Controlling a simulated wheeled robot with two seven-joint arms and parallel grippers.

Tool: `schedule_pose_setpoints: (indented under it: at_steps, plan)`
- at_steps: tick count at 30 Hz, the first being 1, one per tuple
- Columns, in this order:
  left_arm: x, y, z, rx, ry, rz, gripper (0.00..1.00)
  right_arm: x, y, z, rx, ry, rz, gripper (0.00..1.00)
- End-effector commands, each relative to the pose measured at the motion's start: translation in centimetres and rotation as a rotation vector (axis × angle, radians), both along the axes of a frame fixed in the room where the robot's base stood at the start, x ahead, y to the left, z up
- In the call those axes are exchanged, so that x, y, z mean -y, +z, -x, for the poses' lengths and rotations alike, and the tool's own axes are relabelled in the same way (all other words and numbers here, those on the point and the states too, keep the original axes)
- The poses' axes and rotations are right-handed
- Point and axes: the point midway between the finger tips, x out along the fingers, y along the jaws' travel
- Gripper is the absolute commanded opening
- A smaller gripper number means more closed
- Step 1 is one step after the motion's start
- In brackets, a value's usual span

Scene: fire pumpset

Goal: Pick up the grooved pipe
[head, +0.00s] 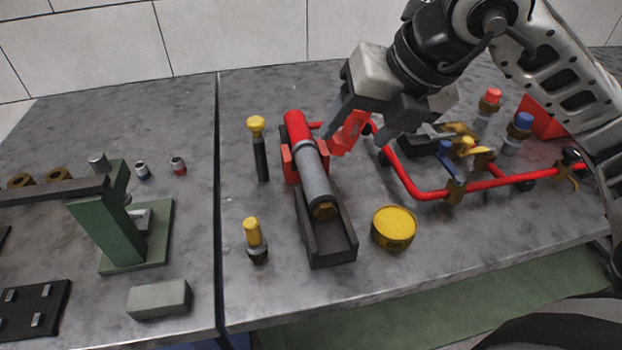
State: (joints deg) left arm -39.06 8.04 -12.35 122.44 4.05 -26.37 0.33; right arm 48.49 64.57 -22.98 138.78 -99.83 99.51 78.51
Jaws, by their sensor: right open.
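A pipe, red at its far end and grey along its middle (314,172), lies lengthwise in a dark channel-shaped holder (328,249); it seems to be the grooved pipe, though I see no clear groove. Its near end shows a brass-coloured face. Red jaw-like blocks (290,162) flank it. My right gripper (366,122) is open, pointing down just right of the pipe's far part. A red block (350,131) shows between or behind its fingers; I cannot tell whether they touch it. The pipe is not between the fingers. My left gripper is not in view.
A red pipe frame with brass valves (487,184) fills the right side. A yellow round tin (394,228) stands right of the holder. Yellow-topped tools (257,145) stand left. A green press (122,220) is on the left table, beyond a gap.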

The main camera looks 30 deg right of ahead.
Motion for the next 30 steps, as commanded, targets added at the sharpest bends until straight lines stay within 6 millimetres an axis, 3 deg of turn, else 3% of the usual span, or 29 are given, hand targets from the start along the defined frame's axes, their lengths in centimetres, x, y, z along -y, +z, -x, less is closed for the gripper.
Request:
schedule_pose_setpoints:
  at_steps: [3, 9, 30]
  plan:
    - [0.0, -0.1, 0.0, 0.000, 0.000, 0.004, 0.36, -0.6, -2.6, -1.1, -0.008, 0.002, -0.002, 0.62]
    - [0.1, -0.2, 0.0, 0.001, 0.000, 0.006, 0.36, -1.2, -5.8, -2.9, -0.006, 0.000, -0.003, 0.62]
    - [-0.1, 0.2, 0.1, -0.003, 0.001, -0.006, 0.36, -2.6, -11.2, -6.7, -0.001, 0.003, -0.003, 0.62]
